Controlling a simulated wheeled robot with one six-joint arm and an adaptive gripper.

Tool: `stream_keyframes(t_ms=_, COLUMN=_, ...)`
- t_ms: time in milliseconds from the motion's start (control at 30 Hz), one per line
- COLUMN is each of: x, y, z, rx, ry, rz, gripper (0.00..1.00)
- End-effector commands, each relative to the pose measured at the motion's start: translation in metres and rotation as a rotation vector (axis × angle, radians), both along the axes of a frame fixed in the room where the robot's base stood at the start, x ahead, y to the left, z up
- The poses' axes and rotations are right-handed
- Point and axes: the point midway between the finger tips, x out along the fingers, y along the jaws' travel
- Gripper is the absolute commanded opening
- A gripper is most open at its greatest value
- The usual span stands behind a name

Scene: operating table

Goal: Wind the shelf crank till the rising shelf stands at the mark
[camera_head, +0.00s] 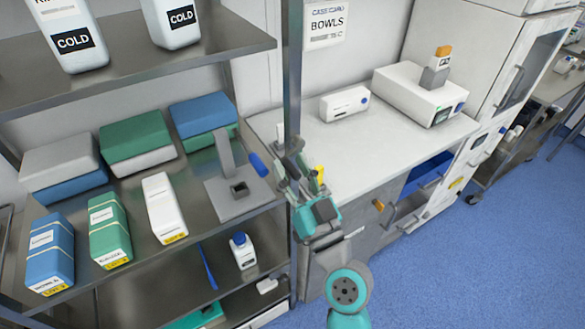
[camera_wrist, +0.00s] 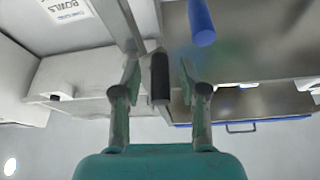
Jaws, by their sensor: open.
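My gripper (camera_head: 290,168) is at the shelf's front upright, left of the white counter. In the wrist view its fingers (camera_wrist: 160,76) are open, on either side of a dark cylindrical grip (camera_wrist: 160,80), with a gap at each side. The grip looks like the crank's handle, but its arm and axle cannot be made out. A blue cylinder (camera_wrist: 201,22) shows above it, seemingly the blue piece (camera_head: 258,164) by the grey stand (camera_head: 236,200) in the head view. A small yellow patch (camera_head: 319,174) shows beside my gripper. I cannot tell the rising shelf or its mark.
The metal shelf unit carries blue (camera_head: 51,254), green (camera_head: 109,229) and white (camera_head: 165,207) boxes, and a bottle (camera_head: 243,251) lower down. Its upright (camera_head: 293,75) stands close to my gripper. The counter (camera_head: 350,150) holds white devices. Blue floor (camera_head: 470,255) is clear at right.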

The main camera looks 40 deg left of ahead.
Motion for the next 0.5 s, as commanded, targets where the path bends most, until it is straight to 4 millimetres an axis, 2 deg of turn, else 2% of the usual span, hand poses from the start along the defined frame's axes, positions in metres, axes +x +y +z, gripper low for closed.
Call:
stream_keyframes(t_ms=200, x=0.0002, y=0.0003, z=-0.0001, rx=0.0, ry=0.0, rz=0.0, gripper=0.43)
stream_keyframes(t_ms=233, x=0.0001, y=0.0002, z=-0.0001, rx=0.0, ry=0.0, rz=0.0, gripper=0.4)
stream_keyframes(t_ms=400, x=0.0, y=0.0002, z=-0.0001, rx=0.0, ry=0.0, rz=0.0, gripper=0.0)
stream_keyframes(t_ms=500, x=0.0001, y=0.0001, z=-0.0002, rx=0.0, ry=0.0, rz=0.0, gripper=0.0)
